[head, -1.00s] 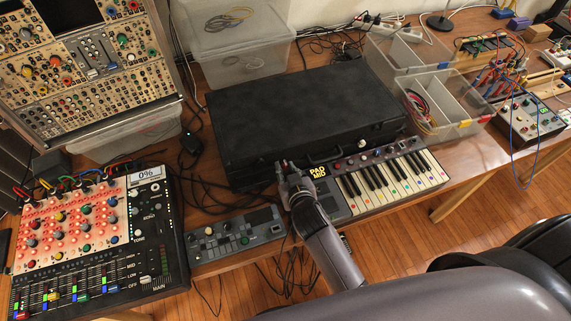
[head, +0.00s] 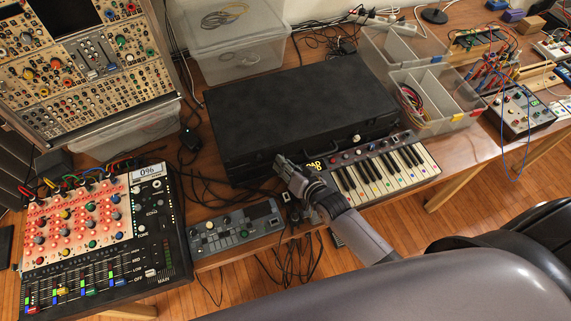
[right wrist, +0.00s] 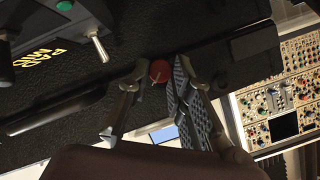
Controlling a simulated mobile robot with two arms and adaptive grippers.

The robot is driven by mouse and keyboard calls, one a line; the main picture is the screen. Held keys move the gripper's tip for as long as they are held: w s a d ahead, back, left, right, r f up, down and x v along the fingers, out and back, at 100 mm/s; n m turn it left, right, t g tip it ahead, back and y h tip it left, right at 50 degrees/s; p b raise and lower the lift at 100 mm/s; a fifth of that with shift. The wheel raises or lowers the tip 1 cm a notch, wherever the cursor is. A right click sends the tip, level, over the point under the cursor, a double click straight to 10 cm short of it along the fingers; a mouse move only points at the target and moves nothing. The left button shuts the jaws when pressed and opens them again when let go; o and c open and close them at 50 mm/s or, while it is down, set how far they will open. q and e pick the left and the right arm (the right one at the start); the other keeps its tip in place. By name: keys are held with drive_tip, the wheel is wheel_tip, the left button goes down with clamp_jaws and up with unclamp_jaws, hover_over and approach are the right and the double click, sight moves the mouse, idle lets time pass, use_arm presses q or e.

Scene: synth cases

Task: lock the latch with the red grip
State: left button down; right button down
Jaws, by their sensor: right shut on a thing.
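The black case (head: 300,110) lies closed on the table, with its front edge toward me. The red grip (right wrist: 160,71) shows in the right wrist view as a small round red knob against the dark case front. My right gripper (head: 283,168) is at the front edge of the case in the head view and hides the latch there. In the right wrist view its fingers (right wrist: 159,80) stand on either side of the red grip, shut on it. How the latch sits behind them is hard to make out. My left gripper is in neither view.
A keyboard (head: 390,177) lies close in front of the case, beside my right gripper. A small grey device (head: 235,228) and a mixer (head: 95,235) are to the left. Clear bins (head: 440,95) stand at the right. Loose cables lie near the gripper.

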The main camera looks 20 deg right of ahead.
idle(0.4)
drive_tip(key=c, duration=1.4)
unclamp_jaws()
drive_tip(key=shift+c, duration=0.2)
drive_tip(key=shift+s, duration=0.1)
drive_tip(key=v, duration=1.2)
